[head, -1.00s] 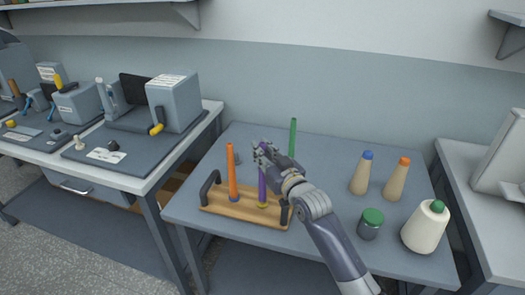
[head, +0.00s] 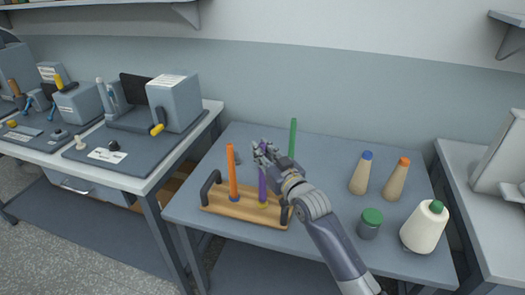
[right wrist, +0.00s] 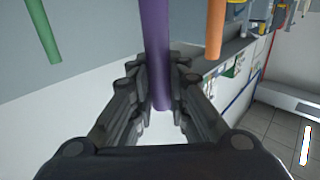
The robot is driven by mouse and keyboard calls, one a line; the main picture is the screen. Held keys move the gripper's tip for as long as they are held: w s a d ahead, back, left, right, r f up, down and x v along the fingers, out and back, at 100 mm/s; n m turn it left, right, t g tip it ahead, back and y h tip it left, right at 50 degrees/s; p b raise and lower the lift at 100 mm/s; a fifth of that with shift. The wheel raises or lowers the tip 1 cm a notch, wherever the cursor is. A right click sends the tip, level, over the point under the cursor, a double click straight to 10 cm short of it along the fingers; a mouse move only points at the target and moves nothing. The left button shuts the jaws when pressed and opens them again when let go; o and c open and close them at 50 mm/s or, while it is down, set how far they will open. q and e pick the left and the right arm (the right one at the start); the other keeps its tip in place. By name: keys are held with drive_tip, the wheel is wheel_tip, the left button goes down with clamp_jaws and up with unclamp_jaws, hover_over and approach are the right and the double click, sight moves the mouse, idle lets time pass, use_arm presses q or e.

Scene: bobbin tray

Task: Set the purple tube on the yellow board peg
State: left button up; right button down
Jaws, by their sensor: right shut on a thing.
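The purple tube (head: 263,187) stands about upright over the right part of the wooden board (head: 220,206). My right gripper (head: 264,153) is shut on its upper part; the right wrist view also shows the purple tube (right wrist: 155,45) between the fingers (right wrist: 158,85). The tube's lower end is at the yellow-marked peg spot on the board; the peg itself is hidden, and I cannot tell whether the tube is fully seated. My left gripper is not in view.
An orange tube (head: 231,170) stands on the board's left part, close to the purple one. A green tube (head: 293,138) stands behind my right gripper. Two cones (head: 360,175) (head: 397,180), a green-lidded jar (head: 370,223) and a white spool (head: 424,228) stand on the right.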

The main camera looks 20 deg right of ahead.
drive_tip(key=shift+f+b, duration=0.4)
drive_tip(key=shift+f, duration=0.3)
drive_tip(key=c, duration=1.5)
unclamp_jaws()
drive_tip(key=shift+o, duration=0.2)
drive_tip(key=s+d, duration=0.2)
drive_tip(key=s, duration=0.9)
drive_tip(key=shift+s+d, duration=0.15)
drive_tip(key=shift+s, duration=0.25)
